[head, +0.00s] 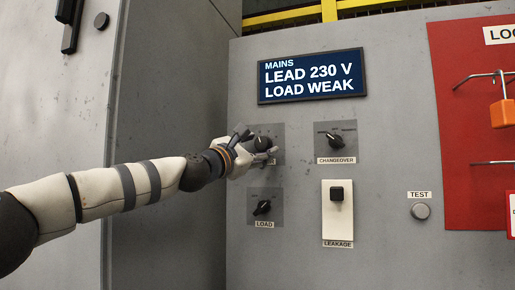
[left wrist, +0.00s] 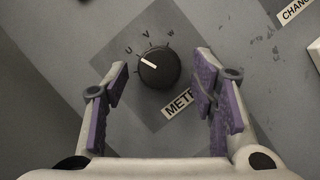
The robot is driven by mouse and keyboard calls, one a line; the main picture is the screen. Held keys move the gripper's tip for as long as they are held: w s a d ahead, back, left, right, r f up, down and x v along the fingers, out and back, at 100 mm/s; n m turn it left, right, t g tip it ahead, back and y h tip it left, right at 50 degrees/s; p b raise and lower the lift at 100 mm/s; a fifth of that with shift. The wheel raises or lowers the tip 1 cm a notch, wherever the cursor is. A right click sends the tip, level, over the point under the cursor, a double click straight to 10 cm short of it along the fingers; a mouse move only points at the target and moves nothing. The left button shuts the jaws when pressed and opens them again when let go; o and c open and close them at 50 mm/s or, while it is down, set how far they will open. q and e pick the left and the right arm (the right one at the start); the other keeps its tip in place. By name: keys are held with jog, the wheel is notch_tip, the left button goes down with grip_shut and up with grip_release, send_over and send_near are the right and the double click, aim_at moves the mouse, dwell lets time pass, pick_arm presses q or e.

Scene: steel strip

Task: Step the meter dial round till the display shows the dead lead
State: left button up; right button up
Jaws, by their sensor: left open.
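The display (head: 312,76) reads "MAINS, LEAD 230 V, LOAD WEAK". The meter dial (left wrist: 159,67) is a round black knob with a white pointer line on a grey square plate. The dial also shows in the head view (head: 263,143), partly covered by my left gripper. My left gripper (left wrist: 163,95) is open, its purple-padded fingers on either side of the dial, apart from it. My right gripper is in neither view.
On the grey panel are a changeover knob (head: 335,141), a load knob (head: 262,208), a leakage switch (head: 337,194) and a test button (head: 421,211). A red board (head: 460,130) with an orange padlock (head: 503,113) is at the right.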

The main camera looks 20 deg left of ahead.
pick_arm(q)
jog(key=shift+s+r, duration=0.1)
jog(key=shift+c, duration=0.6)
jog(key=c, duration=1)
jog(key=shift+m, duration=0.5)
jog(key=m, duration=0.2)
jog(key=m+g+h, duration=0.1)
jog(key=m, duration=0.1)
jog(key=shift+a+r+g, duration=0.15)
jog(key=shift+g, duration=0.15)
jog(key=shift+m+g, duration=0.8)
jog(key=shift+m, duration=1.1)
jog(key=shift+r, duration=0.1)
